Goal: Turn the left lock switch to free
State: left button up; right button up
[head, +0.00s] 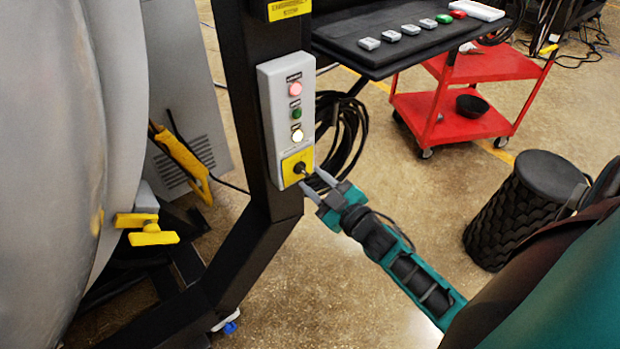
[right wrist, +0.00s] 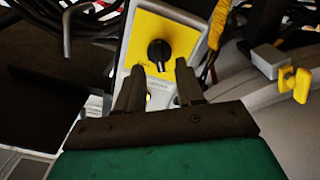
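The lock switch is a small black knob (head: 299,168) on a yellow plate (head: 290,160) at the bottom of a grey control box. In the right wrist view the knob (right wrist: 158,52) stands just beyond the fingertips, on its yellow plate (right wrist: 178,35). My right gripper (head: 315,181) is beside the knob at the lower right. In the right wrist view its two fingers (right wrist: 157,75) are apart with nothing between them. Whether a finger touches the knob cannot be told. My left gripper is not in view.
The control box (head: 268,105) also carries red, green and white buttons and sits on a black post (head: 240,90). The furnace's yellow handle (head: 150,230) is at left. A black shelf (head: 400,50), red cart (head: 455,120) and black bin (head: 520,205) stand at right.

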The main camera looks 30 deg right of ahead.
jog(key=shift+w, duration=1.2)
jog(key=shift+c, duration=0.4)
grip_shut()
